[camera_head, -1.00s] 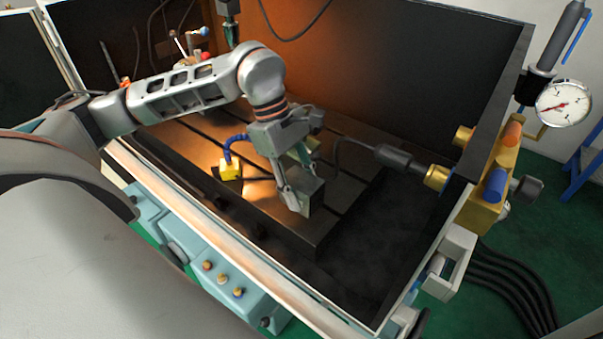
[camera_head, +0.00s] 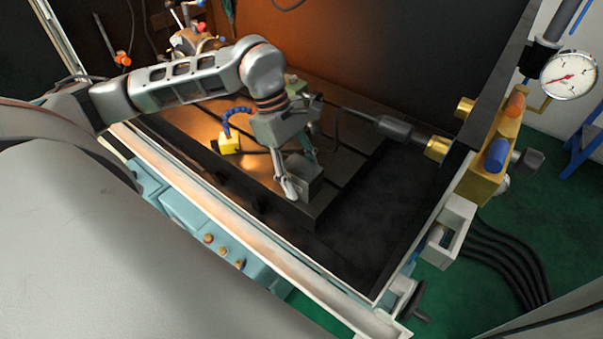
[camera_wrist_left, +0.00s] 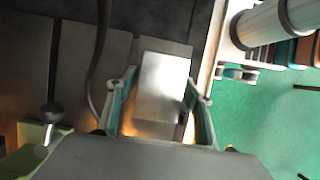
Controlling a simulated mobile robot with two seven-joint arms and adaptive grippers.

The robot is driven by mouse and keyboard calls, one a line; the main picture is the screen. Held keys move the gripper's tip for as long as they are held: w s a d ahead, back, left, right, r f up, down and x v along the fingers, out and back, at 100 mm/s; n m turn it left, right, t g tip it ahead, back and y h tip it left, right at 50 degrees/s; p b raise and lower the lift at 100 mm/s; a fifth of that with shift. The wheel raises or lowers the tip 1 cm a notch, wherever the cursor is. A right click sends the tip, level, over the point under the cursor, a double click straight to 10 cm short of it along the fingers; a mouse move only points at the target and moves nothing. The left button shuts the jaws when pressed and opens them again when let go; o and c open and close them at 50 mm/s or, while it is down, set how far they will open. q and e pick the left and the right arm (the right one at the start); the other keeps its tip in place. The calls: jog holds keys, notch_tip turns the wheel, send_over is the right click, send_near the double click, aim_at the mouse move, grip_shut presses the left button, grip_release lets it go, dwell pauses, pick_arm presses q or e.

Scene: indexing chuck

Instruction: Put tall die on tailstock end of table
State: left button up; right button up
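The tall die (camera_head: 308,184) is a grey block with a bright top face. It is upright over the right end of the dark slotted table (camera_head: 255,195). My left gripper (camera_head: 301,176) points down with one finger on each side of the die. Whether the die's underside touches the table is hard to tell. My right gripper is not in view.
A yellow block (camera_head: 229,145) with a blue hose sits on the table left of the gripper. A dark cylinder on a rod (camera_head: 395,128) reaches in from the brass fittings (camera_head: 438,148) at right. The enclosure's front rim (camera_head: 270,242) runs close to the table. A dark bay lies right of the table.

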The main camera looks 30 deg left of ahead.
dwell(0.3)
pick_arm(q)
jog(key=v, duration=1.2)
jog(key=shift+r, duration=0.2)
